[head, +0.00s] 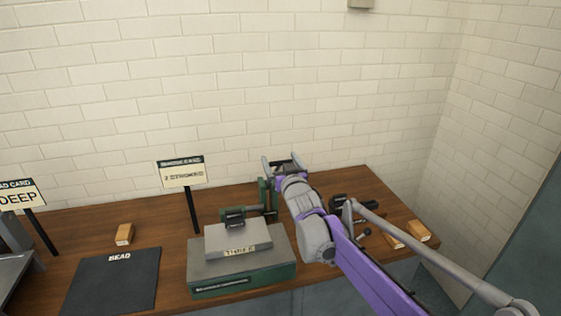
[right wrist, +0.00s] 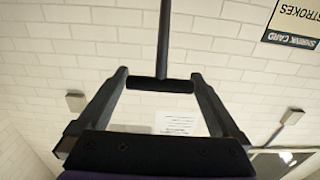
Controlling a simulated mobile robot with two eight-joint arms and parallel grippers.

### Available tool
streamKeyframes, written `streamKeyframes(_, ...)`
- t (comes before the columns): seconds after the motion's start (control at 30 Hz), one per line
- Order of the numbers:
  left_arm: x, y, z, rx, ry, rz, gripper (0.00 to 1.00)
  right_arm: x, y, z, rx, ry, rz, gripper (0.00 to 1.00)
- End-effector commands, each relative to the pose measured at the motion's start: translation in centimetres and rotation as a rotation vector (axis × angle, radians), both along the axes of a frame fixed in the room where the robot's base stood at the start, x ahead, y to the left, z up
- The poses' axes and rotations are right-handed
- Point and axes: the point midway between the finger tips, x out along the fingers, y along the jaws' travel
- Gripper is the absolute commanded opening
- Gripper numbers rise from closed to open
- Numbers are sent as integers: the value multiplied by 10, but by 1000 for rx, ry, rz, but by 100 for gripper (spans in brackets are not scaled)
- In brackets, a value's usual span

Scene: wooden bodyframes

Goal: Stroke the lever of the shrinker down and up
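The shrinker is a green machine (head: 264,196) near the back of the wooden bench. In the right wrist view its lever shows as a thin dark rod with a black crossbar grip (right wrist: 160,84). My right gripper (head: 282,162) is above the shrinker, at the lever's top. In the right wrist view, its two fingers (right wrist: 160,78) stand on either side of the crossbar and appear to touch its ends. The lever looks roughly upright; its lower part is hidden in the head view. My left gripper is not in view.
A grey block on a green base (head: 240,277) stands in front of the shrinker. A card on a post (head: 182,172) reads 2 strokes. A dark bead mat (head: 112,285) and wooden block (head: 124,234) lie left. Wooden blocks (head: 418,231) lie right. A tiled wall (head: 230,80) is behind.

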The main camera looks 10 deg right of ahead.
Motion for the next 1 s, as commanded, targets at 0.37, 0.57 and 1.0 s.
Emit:
streamKeyframes(0.37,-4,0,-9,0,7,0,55,-34,-1,-2,0,2,0,100)
streamKeyframes(0.57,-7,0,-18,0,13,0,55,-73,-3,-2,0,2,0,100)
streamKeyframes(1.0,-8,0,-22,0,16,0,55,-108,-4,0,0,1,0,100)
